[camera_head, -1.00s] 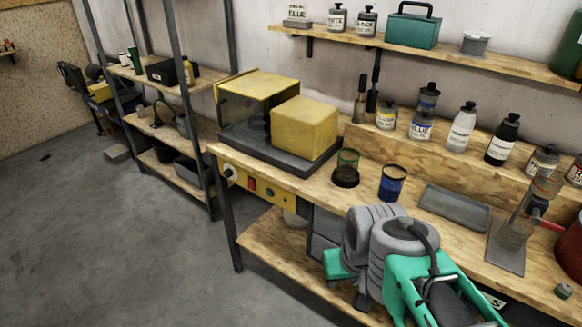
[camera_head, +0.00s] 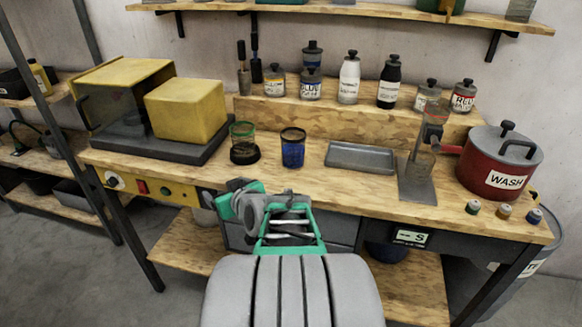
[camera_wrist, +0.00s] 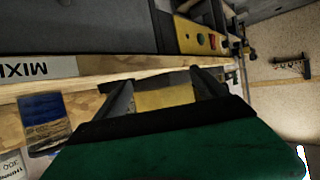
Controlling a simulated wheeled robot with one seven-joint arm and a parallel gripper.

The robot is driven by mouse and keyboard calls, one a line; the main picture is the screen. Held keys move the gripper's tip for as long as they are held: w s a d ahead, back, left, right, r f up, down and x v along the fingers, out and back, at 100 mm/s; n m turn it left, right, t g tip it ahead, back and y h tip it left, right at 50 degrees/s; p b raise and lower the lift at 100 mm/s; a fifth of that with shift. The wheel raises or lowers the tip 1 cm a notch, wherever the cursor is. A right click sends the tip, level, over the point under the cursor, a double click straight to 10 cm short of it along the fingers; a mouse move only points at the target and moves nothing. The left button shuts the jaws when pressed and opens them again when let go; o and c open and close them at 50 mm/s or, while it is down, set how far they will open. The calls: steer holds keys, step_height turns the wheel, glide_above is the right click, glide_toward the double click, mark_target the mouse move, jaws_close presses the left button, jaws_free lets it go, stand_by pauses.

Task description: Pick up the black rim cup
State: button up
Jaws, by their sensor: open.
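The black rim cup (camera_head: 292,147) stands upright on the wooden workbench in the head view. It is clear-walled with a dark rim and blue contents. To its left is a green-rimmed clear cup (camera_head: 242,138) on a round black base. A blue and brown shape that looks like the black rim cup (camera_wrist: 45,122) shows at the left of the wrist view, outside my fingers. My gripper (camera_wrist: 163,92) is open and empty. In the head view my arm is in front of the bench's front edge, below and apart from the cups; the fingertips are hard to make out there.
A yellow machine (camera_head: 185,110) stands left of the cups. A grey tray (camera_head: 360,156) lies to their right, then a stand with a clear vessel (camera_head: 418,180) and a red WASH pot (camera_head: 502,165). Bottles (camera_head: 348,80) line a raised ledge behind. Bare wood surrounds the black rim cup.

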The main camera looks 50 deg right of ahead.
mark_target(295, 157)
steer(key=s+d+h, duration=0.1)
steer(key=d, duration=0.1)
steer(key=s+d+m+h+b, duration=0.1)
steer(key=d, duration=0.1)
steer(key=s+d+m+h, duration=0.1)
steer(key=d, duration=0.2)
steer(key=shift+s+d+f+t, duration=0.1)
steer(key=shift+s+f+t, duration=0.05)
steer(key=shift+f+t, duration=0.25)
steer(key=s+d+m+h, duration=0.1)
steer(key=s+d+h, duration=0.1)
steer(key=d, duration=0.1)
steer(key=s+d+r+m+h+b, duration=0.1)
steer(key=s+d, duration=0.2)
steer(key=s+d+r+m+h, duration=0.1)
steer(key=s+d+h, duration=0.1)
steer(key=shift+s+d+h+b, duration=0.25)
steer(key=shift+d+h+b, duration=0.05)
steer(key=shift+d+b, duration=0.1)
steer(key=p+x, duration=0.1)
steer(key=x, duration=0.2)
steer(key=p+x, duration=0.1)
steer(key=x, duration=0.3)
steer(key=shift+w+d+r, duration=0.1)
steer(key=shift+d+r, duration=0.15)
steer(key=shift+d, duration=0.1)
steer(key=c, duration=1.7)
steer(key=shift+c, duration=0.2)
steer(key=shift+r, duration=0.1)
